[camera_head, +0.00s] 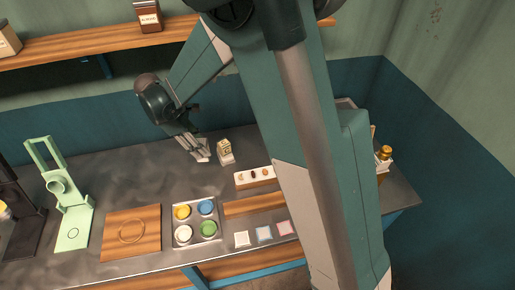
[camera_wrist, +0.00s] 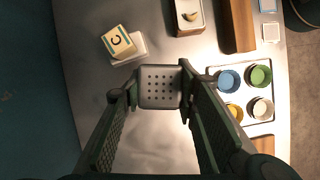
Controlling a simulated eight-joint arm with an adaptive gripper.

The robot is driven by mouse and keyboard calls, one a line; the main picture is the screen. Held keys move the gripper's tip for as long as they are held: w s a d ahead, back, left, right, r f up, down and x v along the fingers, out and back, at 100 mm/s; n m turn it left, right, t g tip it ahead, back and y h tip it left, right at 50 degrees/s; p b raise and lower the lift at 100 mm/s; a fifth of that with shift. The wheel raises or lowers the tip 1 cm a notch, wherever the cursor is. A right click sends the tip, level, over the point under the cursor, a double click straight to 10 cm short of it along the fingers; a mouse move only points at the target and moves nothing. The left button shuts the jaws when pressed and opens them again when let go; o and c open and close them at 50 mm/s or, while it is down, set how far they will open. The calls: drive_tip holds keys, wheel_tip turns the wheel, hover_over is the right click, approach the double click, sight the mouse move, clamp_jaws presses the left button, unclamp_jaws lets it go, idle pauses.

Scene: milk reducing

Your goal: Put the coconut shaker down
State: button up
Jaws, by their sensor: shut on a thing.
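The shaker, taken as the coconut shaker (camera_wrist: 160,88), has a pale grey square top with small holes. It sits between the two fingertips of my gripper (camera_wrist: 157,92), which is shut on it. In the head view my gripper (camera_head: 194,146) is low at the back of the counter (camera_head: 130,178), with the pale shaker (camera_head: 203,154) at its fingertips. I cannot tell whether the shaker's base touches the counter. No coconut label shows on it.
A cream block marked "C" (camera_wrist: 119,42) on a white base stands close beside the shaker; it also shows in the head view (camera_head: 225,150). Counter left of the gripper is clear.

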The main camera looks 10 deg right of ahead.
drive_tip(key=w+d+n, duration=0.1)
drive_tip(key=w+d, duration=0.3)
drive_tip(key=d, duration=0.8)
drive_tip(key=w+d+n, duration=0.1)
drive_tip(key=w+d, duration=0.3)
drive_tip(key=d, duration=0.9)
drive_tip(key=shift+w+t, duration=0.25)
drive_tip(key=shift+t, duration=0.15)
idle(0.9)
idle(0.4)
wheel_tip(320, 180, down, 6)
idle(0.5)
drive_tip(key=shift+f, duration=0.2)
drive_tip(key=shift+f, duration=1.75)
